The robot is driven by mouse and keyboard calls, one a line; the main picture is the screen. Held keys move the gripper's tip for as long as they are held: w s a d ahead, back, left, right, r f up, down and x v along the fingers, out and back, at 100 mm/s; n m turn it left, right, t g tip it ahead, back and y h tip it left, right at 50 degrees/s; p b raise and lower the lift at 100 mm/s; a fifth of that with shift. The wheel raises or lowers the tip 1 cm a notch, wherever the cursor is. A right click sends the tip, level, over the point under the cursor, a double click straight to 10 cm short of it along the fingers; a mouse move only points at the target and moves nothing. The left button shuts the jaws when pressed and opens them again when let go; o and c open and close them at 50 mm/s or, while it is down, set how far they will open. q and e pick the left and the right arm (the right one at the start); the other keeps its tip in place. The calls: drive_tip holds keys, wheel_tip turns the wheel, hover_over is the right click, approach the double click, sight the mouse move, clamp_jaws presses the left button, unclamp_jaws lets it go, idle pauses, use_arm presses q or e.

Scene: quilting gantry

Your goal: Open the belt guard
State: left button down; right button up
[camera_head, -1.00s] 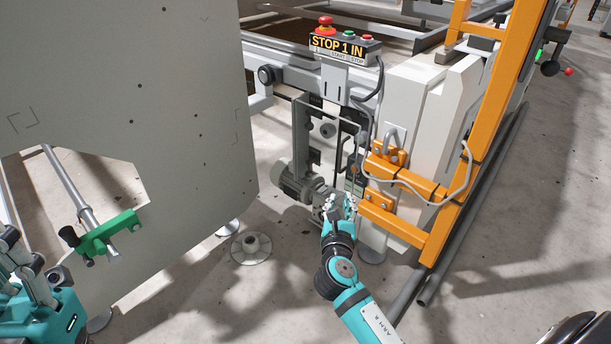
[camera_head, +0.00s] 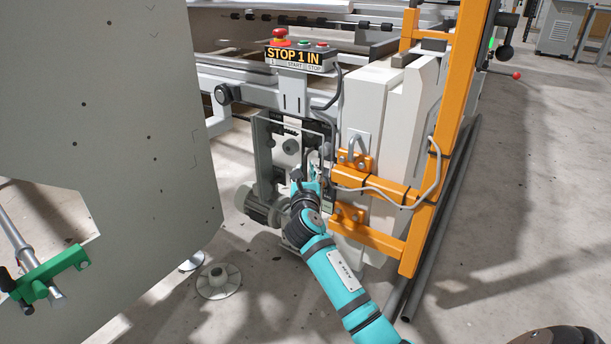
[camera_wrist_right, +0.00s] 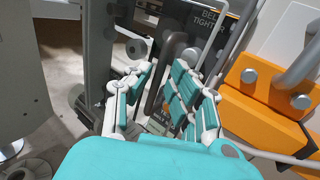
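The belt guard (camera_head: 291,146) is a clear panel in a thin pale frame on the machine's end, below the STOP 1 IN control box. It looks closed, but its edges are hard to make out. My right gripper (camera_head: 313,172) is at the guard's lower right side. In the right wrist view my right gripper (camera_wrist_right: 158,98) has its fingers apart, with a dark upright bar, perhaps a handle (camera_wrist_right: 171,62), between and beyond them. I cannot tell whether they touch it. A label with BELT and TIGHT shows behind. My left gripper is out of view.
The control box (camera_head: 299,57) sits above the guard. An orange frame (camera_head: 376,190) with a grey cable stands close on the right. A grey motor (camera_head: 262,207) is low left. A large grey panel (camera_head: 110,110) fills the left. Floor at right is mostly clear.

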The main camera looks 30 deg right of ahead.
drive_tip(key=shift+b+x, duration=0.35)
drive_tip(key=shift+x, duration=0.9)
clamp_jaws()
